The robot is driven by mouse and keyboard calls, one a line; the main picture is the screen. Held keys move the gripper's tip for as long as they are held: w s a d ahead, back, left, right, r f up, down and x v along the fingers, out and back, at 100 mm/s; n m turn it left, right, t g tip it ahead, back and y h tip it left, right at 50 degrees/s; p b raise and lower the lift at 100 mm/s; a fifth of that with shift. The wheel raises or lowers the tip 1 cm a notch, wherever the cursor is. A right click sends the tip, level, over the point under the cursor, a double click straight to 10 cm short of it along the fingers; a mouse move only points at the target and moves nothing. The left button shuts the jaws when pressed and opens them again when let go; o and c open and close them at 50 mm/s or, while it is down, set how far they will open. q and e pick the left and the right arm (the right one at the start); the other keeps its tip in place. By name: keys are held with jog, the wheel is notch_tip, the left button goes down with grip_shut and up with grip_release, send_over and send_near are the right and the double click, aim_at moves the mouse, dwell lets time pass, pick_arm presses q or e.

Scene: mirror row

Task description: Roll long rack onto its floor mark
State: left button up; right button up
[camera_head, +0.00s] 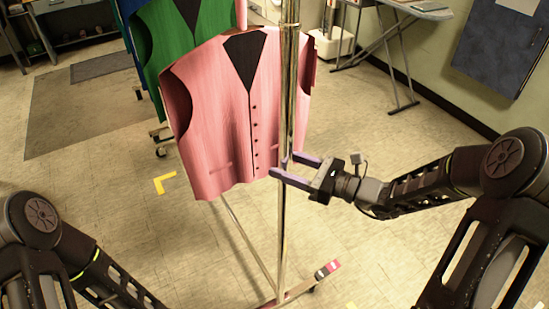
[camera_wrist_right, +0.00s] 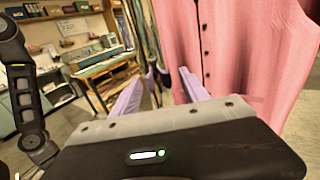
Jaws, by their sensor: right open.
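The long rack's near upright (camera_head: 281,225) is a shiny metal pole rising from a base bar with a red-and-white end piece (camera_head: 327,270). A pink vest (camera_head: 225,120) hangs at this end, with green and blue vests behind. My right gripper (camera_head: 281,164) is open at the upright, below mid-height, its purple fingers on either side of it in the picture; contact is unclear. The right wrist view shows both fingers (camera_wrist_right: 158,88) and the pink vest (camera_wrist_right: 235,50). A yellow corner mark (camera_head: 165,183) lies on the floor left of the rack. My left gripper is out of view.
An ironing board (camera_head: 415,10) stands at the back right, and a blue panel (camera_head: 500,45) is on the right wall. A grey mat (camera_head: 80,112) lies on the left floor. Tiled floor around the rack's near end is mostly clear. Shelves (camera_wrist_right: 65,28) show in the wrist view.

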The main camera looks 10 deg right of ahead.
jog(key=shift+x, duration=1.7)
jog(key=shift+c, duration=0.2)
grip_shut()
